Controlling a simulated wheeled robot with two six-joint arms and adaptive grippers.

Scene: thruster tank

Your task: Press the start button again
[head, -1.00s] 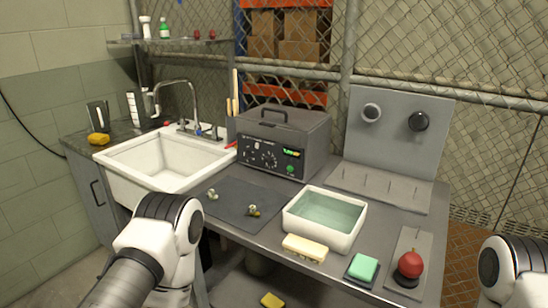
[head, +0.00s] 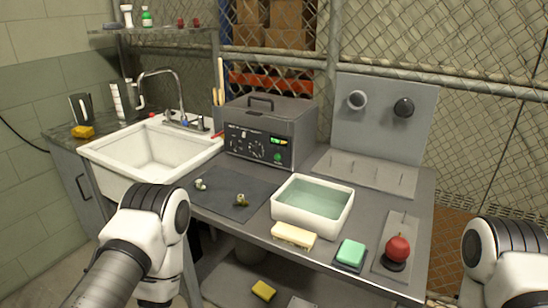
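A dark grey machine (head: 268,125) with a top handle stands at the back of the bench. Its front panel has knobs, a lit green display (head: 276,142) and a round green button (head: 278,157). A red ball-shaped knob (head: 397,249) on a dark base sits on a grey plate at the front right; I cannot tell which of these is the start button. My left arm comes in at the lower left and my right arm at the lower right edge. Only arm links show; neither gripper's fingers are in view. Both arms are apart from the machine.
A white tub of liquid (head: 312,205) stands mid-bench, with a cream sponge (head: 294,235) and a green sponge (head: 351,252) in front. A dark mat (head: 225,207) holds small metal parts. A white sink (head: 108,164) is at left; an upright grey panel (head: 380,135) is behind.

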